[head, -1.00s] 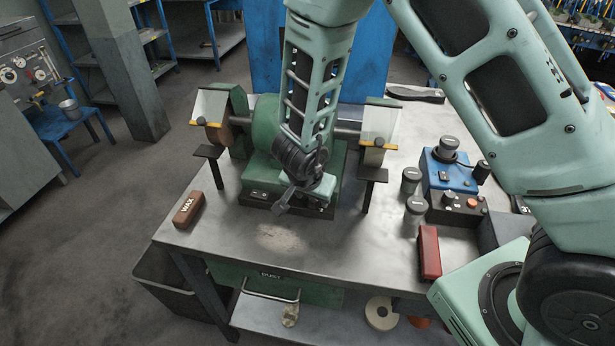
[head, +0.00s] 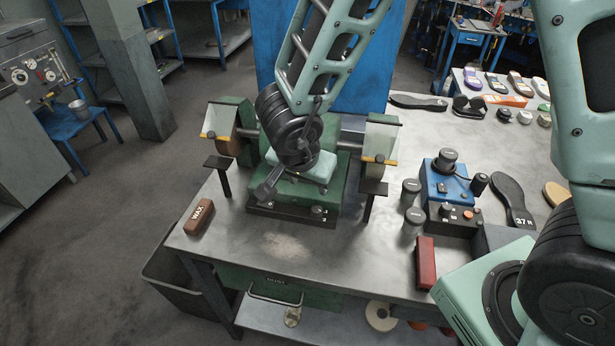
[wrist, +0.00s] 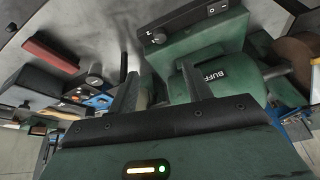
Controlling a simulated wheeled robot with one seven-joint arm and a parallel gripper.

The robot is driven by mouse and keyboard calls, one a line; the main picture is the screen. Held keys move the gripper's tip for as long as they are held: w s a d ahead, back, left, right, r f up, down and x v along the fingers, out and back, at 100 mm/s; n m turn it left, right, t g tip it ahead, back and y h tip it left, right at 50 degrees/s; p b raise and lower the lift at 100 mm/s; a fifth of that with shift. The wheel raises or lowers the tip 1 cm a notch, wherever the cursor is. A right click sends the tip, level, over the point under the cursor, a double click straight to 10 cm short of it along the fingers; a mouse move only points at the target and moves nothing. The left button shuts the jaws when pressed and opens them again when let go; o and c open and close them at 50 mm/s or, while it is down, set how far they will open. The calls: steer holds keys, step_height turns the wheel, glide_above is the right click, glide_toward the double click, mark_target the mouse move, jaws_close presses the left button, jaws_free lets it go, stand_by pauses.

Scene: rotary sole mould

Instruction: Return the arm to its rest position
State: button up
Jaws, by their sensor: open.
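My arm reaches in from the upper right in the head view, its wrist bent over the green buffing machine (head: 250,150). My gripper (head: 268,188) is in front of the machine's body, above its base with the switches, and looks empty. In the wrist view my gripper (wrist: 152,92) has its two fingers apart, with the machine's green body marked BUFF (wrist: 212,76) close by on the right. Part of the machine is hidden behind my arm, and I cannot tell whether the fingers touch it.
On the metal bench (head: 350,235) are a brown WAX block (head: 201,216), a red block (head: 425,262), a blue device (head: 447,182), dark canisters (head: 412,218) and a sole marked 37 R (head: 510,198). The bench's front middle is clear. A dark bin (head: 180,280) stands below left.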

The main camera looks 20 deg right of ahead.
stand_by(0.4)
steer(key=s+a+r+n+y+b, duration=0.1)
steer(key=s+a+r+n+y, duration=0.1)
steer(key=a+r+n+y, duration=0.3)
steer(key=s+a+r+n+y+b, duration=0.1)
steer(key=s+a+n+y+b, duration=0.15)
steer(key=a, duration=0.45)
steer(key=s+d+n+g+h, duration=0.1)
steer(key=s+d+n+h, duration=0.1)
steer(key=s+d+n, duration=0.2)
steer(key=s+d+n+g+h+b, duration=0.1)
steer(key=s+d+n, duration=0.4)
steer(key=s, duration=0.6)
steer(key=shift+d+f+g+h, duration=0.25)
steer(key=shift+g+h, duration=0.3)
steer(key=shift+g, duration=0.25)
steer(key=shift+n, duration=0.25)
